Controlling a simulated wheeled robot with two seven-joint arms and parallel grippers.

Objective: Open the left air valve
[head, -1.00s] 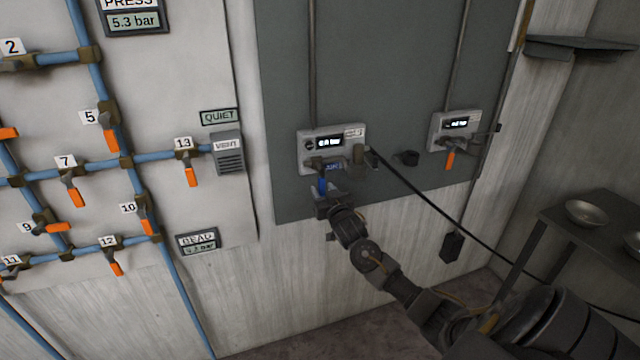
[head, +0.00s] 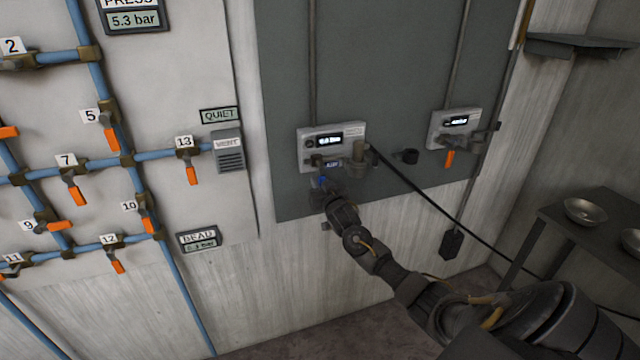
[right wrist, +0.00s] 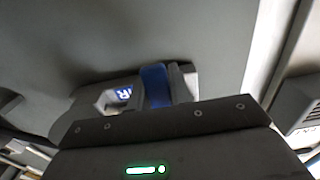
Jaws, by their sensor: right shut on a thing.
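The left valve unit (head: 312,160) is a pale box with a small lit display, mounted on the grey panel. Its blue handle (head: 322,180) is below the box, mostly hidden by my right gripper (head: 324,190). In the right wrist view the blue handle (right wrist: 155,85) stands between the fingers beside a lit "AIR" label (right wrist: 124,93). My right gripper is shut on the blue handle. A second, similar valve unit (head: 455,124) with an orange handle (head: 450,158) is to the right. My left gripper is not in view.
Blue pipes with several orange-handled numbered valves, such as 13 (head: 192,176), run across the left board. A black cable (head: 420,190) hangs from the left unit down to the right. A dark table (head: 570,235) with metal bowls (head: 586,211) stands at right.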

